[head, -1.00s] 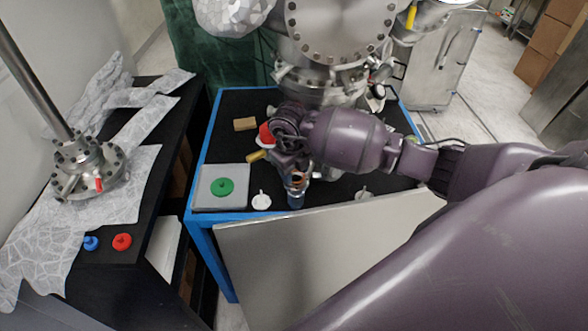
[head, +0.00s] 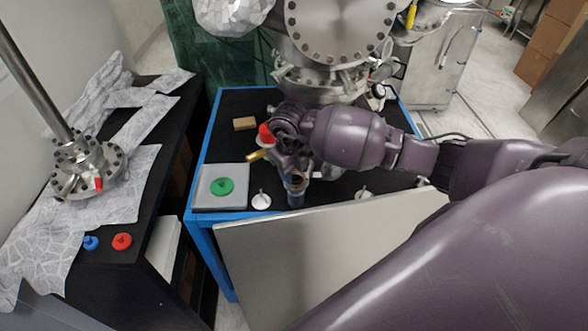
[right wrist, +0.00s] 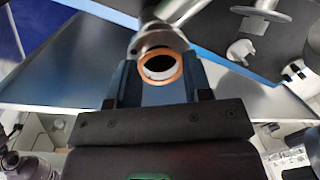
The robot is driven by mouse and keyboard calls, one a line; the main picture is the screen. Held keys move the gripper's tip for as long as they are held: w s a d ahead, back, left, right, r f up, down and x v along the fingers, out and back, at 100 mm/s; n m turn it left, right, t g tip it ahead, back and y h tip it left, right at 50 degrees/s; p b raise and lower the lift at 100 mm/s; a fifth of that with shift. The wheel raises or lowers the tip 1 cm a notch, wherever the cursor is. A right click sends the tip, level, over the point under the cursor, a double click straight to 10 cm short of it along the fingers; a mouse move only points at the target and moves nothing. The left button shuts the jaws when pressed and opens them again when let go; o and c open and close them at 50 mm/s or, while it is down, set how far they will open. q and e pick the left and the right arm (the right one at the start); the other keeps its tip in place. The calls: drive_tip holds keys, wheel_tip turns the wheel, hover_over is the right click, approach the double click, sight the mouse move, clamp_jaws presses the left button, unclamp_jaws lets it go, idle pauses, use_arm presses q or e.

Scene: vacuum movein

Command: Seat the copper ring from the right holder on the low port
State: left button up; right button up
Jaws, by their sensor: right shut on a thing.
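The copper ring (right wrist: 161,82) shows upright between the two dark blue fingers of my right gripper (right wrist: 160,82) in the right wrist view; the gripper is shut on it. Directly behind the ring is a round metal tube end (right wrist: 157,38), which looks like the low port. The ring lines up roughly with it, but I cannot tell whether they touch. In the head view my right gripper (head: 296,192) points down near the table's front edge, and the wrist hides most of the port. The white right holder (head: 363,193) stands empty of any visible ring. My left gripper is not in view.
A grey tray with a green knobbed disc (head: 222,187) and a white holder (head: 261,200) are left of the gripper. A tan block (head: 244,124) lies behind. The big steel chamber (head: 338,30) stands at the back. Blue (head: 90,242) and red (head: 122,241) knobs lie on the left bench.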

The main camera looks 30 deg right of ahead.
drive_tip(key=shift+s+f+b, duration=0.1)
drive_tip(key=shift+f+b, duration=0.2)
drive_tip(key=shift+f, duration=0.2)
idle(1.1)
drive_tip(key=o, duration=1)
drive_tip(key=shift+f, duration=0.1)
drive_tip(key=shift+s+a, duration=0.1)
drive_tip(key=shift+a, duration=0.05)
drive_tip(key=r, duration=1.1)
drive_tip(key=shift+a+r, duration=0.1)
drive_tip(key=shift+a, duration=0.25)
